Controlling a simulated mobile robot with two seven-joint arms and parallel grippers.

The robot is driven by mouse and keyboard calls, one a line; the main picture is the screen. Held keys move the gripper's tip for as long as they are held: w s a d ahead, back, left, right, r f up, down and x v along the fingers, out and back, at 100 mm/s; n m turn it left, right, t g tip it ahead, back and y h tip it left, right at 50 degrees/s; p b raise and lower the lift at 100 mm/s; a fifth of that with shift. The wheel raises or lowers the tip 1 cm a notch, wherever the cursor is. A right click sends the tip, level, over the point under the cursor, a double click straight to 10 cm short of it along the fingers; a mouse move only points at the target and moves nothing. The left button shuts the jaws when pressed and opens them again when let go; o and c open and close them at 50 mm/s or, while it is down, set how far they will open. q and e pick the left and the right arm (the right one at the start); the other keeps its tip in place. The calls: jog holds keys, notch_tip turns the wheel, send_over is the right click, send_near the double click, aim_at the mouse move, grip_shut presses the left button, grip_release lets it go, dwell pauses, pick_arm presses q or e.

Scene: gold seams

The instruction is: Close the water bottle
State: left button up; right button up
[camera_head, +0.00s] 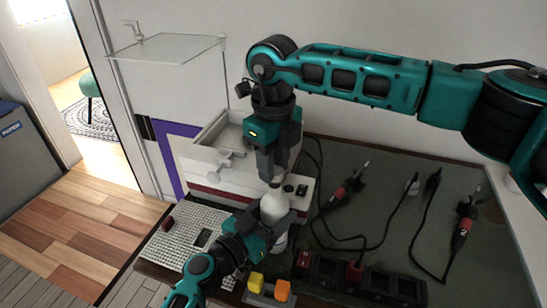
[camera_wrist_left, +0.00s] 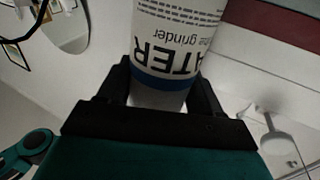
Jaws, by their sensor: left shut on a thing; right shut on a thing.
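The water bottle (camera_head: 274,208) is white and looks upright. In the left wrist view the bottle (camera_wrist_left: 165,45) shows printed text and a blue band and sits between the two black fingers. My left gripper (camera_head: 270,228) is shut on the bottle from the lower left; in its own wrist view the gripper (camera_wrist_left: 163,98) holds the bottle's body. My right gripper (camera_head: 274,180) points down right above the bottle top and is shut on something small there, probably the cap. The fingers hide most of it, and I cannot tell whether it touches the bottle's neck.
A white box-like machine (camera_head: 215,165) with a red stripe stands behind the bottle. Red-and-black tools (camera_head: 345,190) and cables lie on the dark mat to the right. A power strip (camera_head: 370,278), yellow and orange blocks (camera_head: 282,290) and a white perforated board (camera_head: 178,243) are in front.

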dwell(0.3)
jog(key=shift+f, duration=0.85)
jog(key=shift+f, duration=0.6)
